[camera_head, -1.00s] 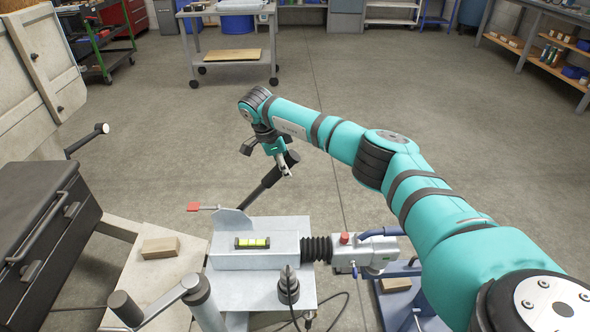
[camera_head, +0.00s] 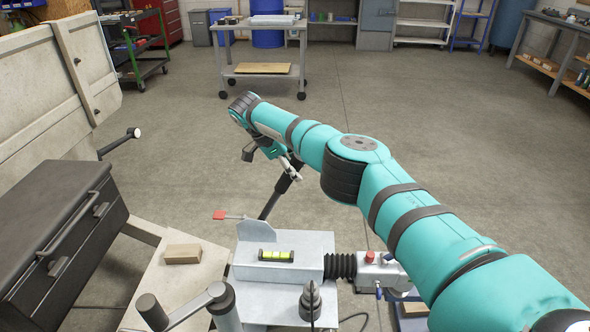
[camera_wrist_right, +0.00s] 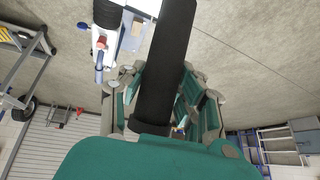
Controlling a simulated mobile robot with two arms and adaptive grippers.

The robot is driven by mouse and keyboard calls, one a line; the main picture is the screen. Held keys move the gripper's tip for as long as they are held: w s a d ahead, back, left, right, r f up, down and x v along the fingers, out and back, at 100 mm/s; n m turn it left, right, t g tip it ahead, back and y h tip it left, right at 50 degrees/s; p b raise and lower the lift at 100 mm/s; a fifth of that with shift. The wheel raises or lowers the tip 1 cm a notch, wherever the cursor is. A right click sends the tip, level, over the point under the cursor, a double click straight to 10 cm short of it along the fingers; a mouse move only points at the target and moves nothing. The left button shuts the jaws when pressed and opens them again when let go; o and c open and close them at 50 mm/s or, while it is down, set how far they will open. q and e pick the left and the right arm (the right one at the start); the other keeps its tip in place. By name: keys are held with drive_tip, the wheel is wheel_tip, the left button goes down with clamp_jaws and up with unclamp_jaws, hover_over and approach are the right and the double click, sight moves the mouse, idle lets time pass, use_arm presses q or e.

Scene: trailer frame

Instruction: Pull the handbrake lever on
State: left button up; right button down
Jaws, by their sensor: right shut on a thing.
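The handbrake lever (camera_head: 273,200) is a dark bar rising steeply behind the grey drawbar housing, leaning to the right at its top. My right gripper (camera_head: 289,168) is at the lever's upper end, partly hidden by its own wrist. In the right wrist view, the black lever (camera_wrist_right: 165,70) runs between the teal and grey fingers of my right gripper (camera_wrist_right: 165,95), which is shut on it. My left gripper is not in view.
The coupling head (camera_head: 380,272) with a red button and black bellows is right of the housing. A spirit level (camera_head: 276,256) lies on the housing. A black toolbox (camera_head: 60,235), a wooden block (camera_head: 183,254) and a black-knobbed crank (camera_head: 152,312) are at left. Open floor lies beyond.

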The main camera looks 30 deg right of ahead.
drive_tip(key=shift+w+a+r, duration=0.1)
drive_tip(key=shift+a+r, duration=0.05)
drive_tip(key=c, duration=0.9)
unclamp_jaws()
drive_tip(key=s+v, duration=0.1)
drive_tip(key=v, duration=0.6)
drive_tip(key=shift+w+a+r, duration=0.15)
drive_tip(key=shift+w, duration=0.35)
